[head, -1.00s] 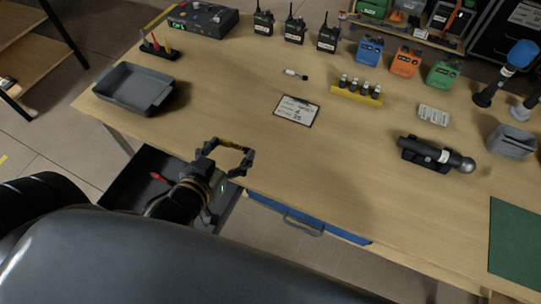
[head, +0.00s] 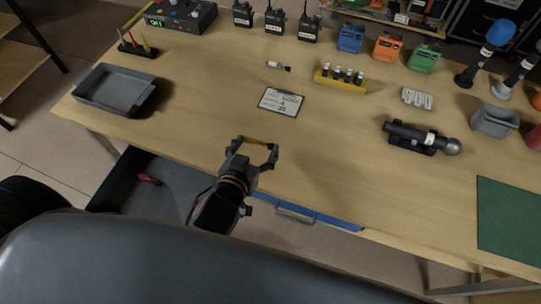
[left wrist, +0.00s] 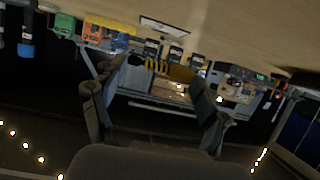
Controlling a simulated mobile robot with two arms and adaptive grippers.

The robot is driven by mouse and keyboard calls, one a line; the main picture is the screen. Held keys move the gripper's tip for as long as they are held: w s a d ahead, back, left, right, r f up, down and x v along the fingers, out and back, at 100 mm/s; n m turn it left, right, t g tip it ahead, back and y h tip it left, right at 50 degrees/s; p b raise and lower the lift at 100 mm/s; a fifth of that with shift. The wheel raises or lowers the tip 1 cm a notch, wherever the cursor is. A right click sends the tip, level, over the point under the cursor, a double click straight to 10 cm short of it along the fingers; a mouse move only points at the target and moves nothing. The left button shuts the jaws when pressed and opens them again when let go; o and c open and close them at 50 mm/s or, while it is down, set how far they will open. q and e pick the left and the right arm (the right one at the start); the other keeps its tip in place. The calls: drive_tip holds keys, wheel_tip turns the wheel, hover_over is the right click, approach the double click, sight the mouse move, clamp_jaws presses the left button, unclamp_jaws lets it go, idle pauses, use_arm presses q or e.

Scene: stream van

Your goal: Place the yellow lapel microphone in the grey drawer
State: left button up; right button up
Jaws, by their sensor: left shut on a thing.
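The yellow lapel microphone (head: 258,141) is a thin yellow piece between the fingertips of my left gripper (head: 251,153). The gripper is shut on it and holds it near the front edge of the table. In the left wrist view the microphone (left wrist: 180,73) shows dimly between the two fingers. The grey drawer (head: 180,177) is open below the table's front left part, left of and below the gripper. A red item (head: 148,179) lies inside it. My arm and body hide the drawer's near part. My right gripper is not in view.
A blue drawer (head: 340,221) with a handle sits under the table edge, right of the gripper. A grey tray (head: 88,97), a clipboard (head: 281,101), a yellow rack (head: 326,81) and a dark microphone in a cradle (head: 410,134) are on the table. The table's front middle is clear.

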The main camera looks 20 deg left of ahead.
use_arm(q)
drive_tip(key=f, duration=0.1)
drive_tip(key=w+d+f, duration=0.1)
drive_tip(key=f, duration=0.1)
drive_tip(key=w+d+f, duration=0.1)
drive_tip(key=shift+d+f, duration=0.1)
drive_tip(key=shift+f, duration=0.05)
drive_tip(key=f, duration=0.2)
drive_tip(key=d+f, duration=0.1)
drive_tip(key=shift+w, duration=0.35)
drive_tip(key=shift+a+f, duration=0.1)
drive_tip(key=shift+f, duration=0.3)
drive_tip(key=shift+f, duration=0.1)
drive_tip(key=shift+f, duration=0.15)
drive_tip(key=o, duration=0.9)
drive_tip(key=shift+o, duration=0.2)
